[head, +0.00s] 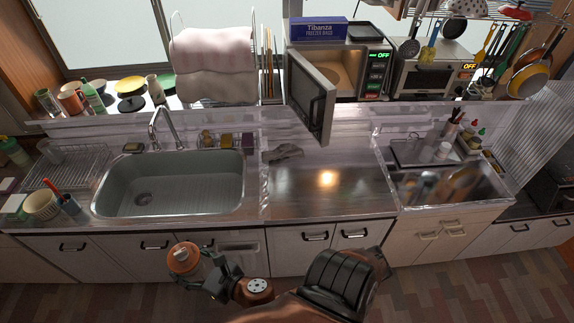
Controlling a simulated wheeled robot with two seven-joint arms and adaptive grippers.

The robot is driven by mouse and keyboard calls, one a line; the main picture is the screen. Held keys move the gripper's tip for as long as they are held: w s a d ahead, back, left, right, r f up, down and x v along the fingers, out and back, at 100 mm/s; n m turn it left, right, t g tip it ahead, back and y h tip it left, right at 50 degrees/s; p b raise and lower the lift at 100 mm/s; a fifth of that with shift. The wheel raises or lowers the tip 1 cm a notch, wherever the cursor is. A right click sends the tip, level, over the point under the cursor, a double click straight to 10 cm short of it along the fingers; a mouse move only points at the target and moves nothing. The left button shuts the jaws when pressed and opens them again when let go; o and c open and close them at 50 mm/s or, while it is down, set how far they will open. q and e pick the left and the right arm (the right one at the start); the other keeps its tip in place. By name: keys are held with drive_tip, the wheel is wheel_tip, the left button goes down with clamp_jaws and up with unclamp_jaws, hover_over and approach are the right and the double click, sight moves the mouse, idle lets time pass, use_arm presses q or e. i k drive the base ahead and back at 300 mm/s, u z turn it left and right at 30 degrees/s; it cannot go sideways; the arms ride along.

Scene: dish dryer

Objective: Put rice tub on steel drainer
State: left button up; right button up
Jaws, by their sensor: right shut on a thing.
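The rice tub (183,257), a small round thing with an orange top and a pale body, is in my right gripper (194,268). That gripper is shut on it and holds it in front of the cabinets below the sink, apart from the counter. The fingers hide part of its body. The steel drainer (72,165) is a wire rack on the counter at the left, beside the sink. It looks mostly empty. The right gripper is well to the right of the drainer and nearer to me. My left gripper is not in view.
The sink (175,185) with its tap (158,125) lies right of the drainer. The microwave door (311,97) hangs open over clear counter (325,190).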

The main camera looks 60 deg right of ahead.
sight(365, 190)
drive_tip(key=z, duration=0.6)
drive_tip(key=i, duration=0.95)
drive_tip(key=z, duration=1.55)
drive_tip(key=i, duration=0.55)
drive_tip(key=z, duration=0.55)
